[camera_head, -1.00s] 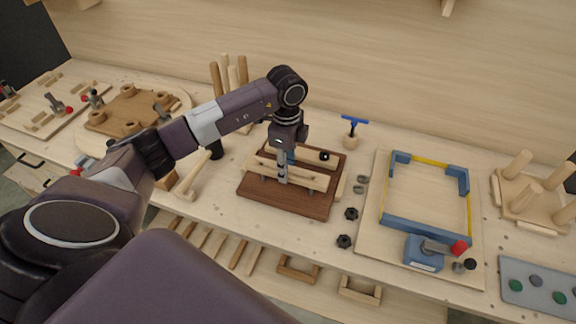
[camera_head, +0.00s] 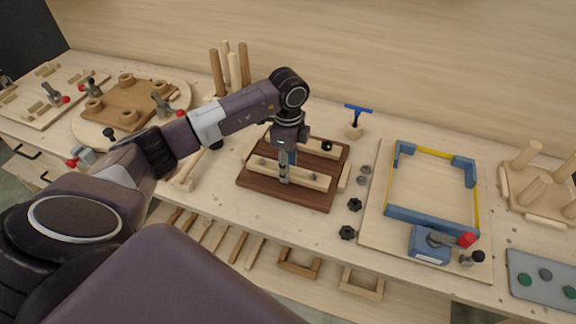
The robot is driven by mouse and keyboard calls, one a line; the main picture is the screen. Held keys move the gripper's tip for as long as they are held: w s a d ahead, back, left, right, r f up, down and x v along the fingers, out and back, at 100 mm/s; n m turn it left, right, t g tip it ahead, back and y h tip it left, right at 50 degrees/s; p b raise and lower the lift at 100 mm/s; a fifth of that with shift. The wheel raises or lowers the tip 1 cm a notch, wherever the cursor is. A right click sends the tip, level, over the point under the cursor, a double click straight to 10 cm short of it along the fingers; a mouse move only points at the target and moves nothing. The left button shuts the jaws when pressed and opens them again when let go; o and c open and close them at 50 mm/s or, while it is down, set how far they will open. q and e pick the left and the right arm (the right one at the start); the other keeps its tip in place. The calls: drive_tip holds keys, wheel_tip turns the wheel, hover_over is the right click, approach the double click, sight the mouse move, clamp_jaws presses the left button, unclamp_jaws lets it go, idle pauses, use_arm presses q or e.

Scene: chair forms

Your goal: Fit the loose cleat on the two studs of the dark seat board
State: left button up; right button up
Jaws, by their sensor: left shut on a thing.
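The dark seat board (camera_head: 258,183) lies on the bench in the middle of the head view. My left gripper (camera_head: 284,174) points down over it and is shut on the loose cleat (camera_head: 310,180), a pale wooden bar gripped near its middle. The cleat lies along the board's front part, very low over it or resting on it. Small stud tips seem to show at its top near both ends; I cannot tell if it is fully seated. A second pale cleat (camera_head: 318,148) with a black knob (camera_head: 327,146) sits on the board's rear part, partly hidden by my gripper. My right gripper is not in view.
Black knobs (camera_head: 354,204) and small grey washers (camera_head: 365,170) lie right of the board. A blue-handled tool (camera_head: 357,108) stands behind. A blue-cornered frame fixture (camera_head: 433,212) is at the right. A wooden mallet (camera_head: 187,176) lies at the left.

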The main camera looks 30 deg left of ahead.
use_arm(q)
drive_tip(key=shift+f, duration=0.6)
idle(0.4)
drive_tip(key=o, duration=1.3)
drive_tip(key=shift+r, duration=0.25)
wheel_tip(320, 180, up, 12)
drive_tip(key=shift+f, duration=0.2)
